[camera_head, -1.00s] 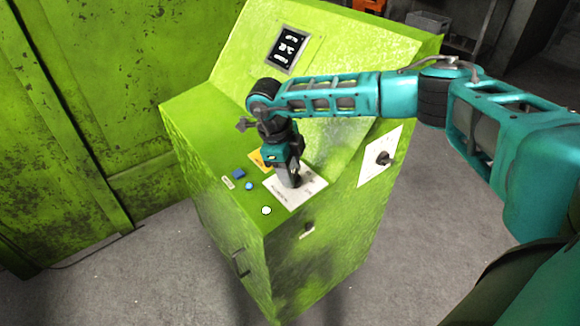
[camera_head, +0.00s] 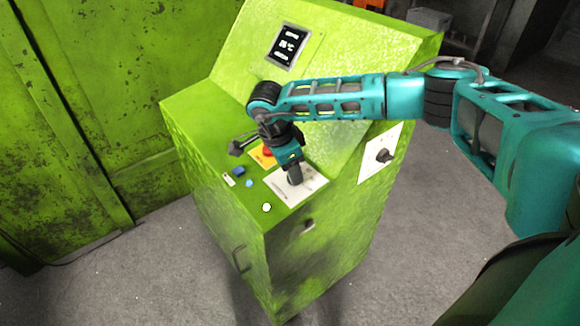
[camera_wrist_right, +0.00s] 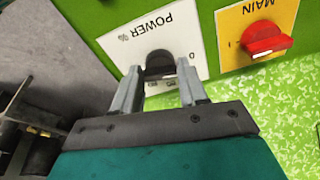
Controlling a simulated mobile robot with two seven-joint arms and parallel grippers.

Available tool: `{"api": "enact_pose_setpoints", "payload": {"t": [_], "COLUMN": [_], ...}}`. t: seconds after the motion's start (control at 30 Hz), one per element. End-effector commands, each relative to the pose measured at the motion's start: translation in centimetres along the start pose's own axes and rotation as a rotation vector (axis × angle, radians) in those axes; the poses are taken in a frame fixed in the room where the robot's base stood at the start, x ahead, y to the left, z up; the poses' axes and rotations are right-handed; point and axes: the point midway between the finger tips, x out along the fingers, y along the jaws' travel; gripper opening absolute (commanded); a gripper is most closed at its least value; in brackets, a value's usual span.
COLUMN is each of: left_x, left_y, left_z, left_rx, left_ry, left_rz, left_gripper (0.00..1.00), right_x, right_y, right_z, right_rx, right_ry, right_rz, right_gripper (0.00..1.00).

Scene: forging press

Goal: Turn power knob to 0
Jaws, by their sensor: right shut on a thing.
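The power knob (camera_wrist_right: 159,65) is black and sits on a white plate marked "POWER %" (camera_wrist_right: 140,32) in the right wrist view. The two grey fingers of my right gripper (camera_wrist_right: 158,88) are around it, shut on it. In the head view the white plate (camera_head: 309,187) lies on the green console's sloped top. My right gripper (camera_head: 295,178) comes down over it and hides the knob. Which mark the knob points to cannot be told. My left gripper is not in view.
A red MAIN switch (camera_wrist_right: 266,40) on a yellow plate is beside the white plate. Blue buttons (camera_head: 239,171) and a white button (camera_head: 266,208) are on the green console (camera_head: 195,115). A black switch (camera_head: 384,156) is on its side. A display (camera_head: 287,47) stands above.

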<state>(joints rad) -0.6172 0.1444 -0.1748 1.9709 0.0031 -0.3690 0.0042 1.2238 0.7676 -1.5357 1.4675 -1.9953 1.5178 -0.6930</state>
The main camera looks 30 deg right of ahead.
Motion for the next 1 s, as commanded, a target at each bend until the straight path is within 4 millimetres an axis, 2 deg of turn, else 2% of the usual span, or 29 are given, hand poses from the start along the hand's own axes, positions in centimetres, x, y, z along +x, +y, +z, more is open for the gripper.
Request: {"api": "enact_pose_setpoints", "payload": {"t": [0.63,0.67,0.9,1.0], "left_x": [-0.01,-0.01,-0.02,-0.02], "left_y": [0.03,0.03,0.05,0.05], "left_z": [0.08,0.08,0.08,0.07], "left_rx": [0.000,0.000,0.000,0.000], "left_ry": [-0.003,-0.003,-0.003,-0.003], "left_rz": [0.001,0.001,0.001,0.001], "left_gripper": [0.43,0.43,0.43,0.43], "right_x": [-0.02,-0.02,-0.02,-0.02], "right_y": [0.00,0.00,0.01,0.01], "right_z": [-0.01,-0.01,-0.01,0.00], "right_rx": [-0.048,-0.048,-0.046,-0.046], "right_ry": [-0.001,-0.001,-0.001,-0.001], "right_rz": [-0.006,-0.006,-0.005,-0.005], "right_gripper": [0.12,0.45,0.68,0.68]}}
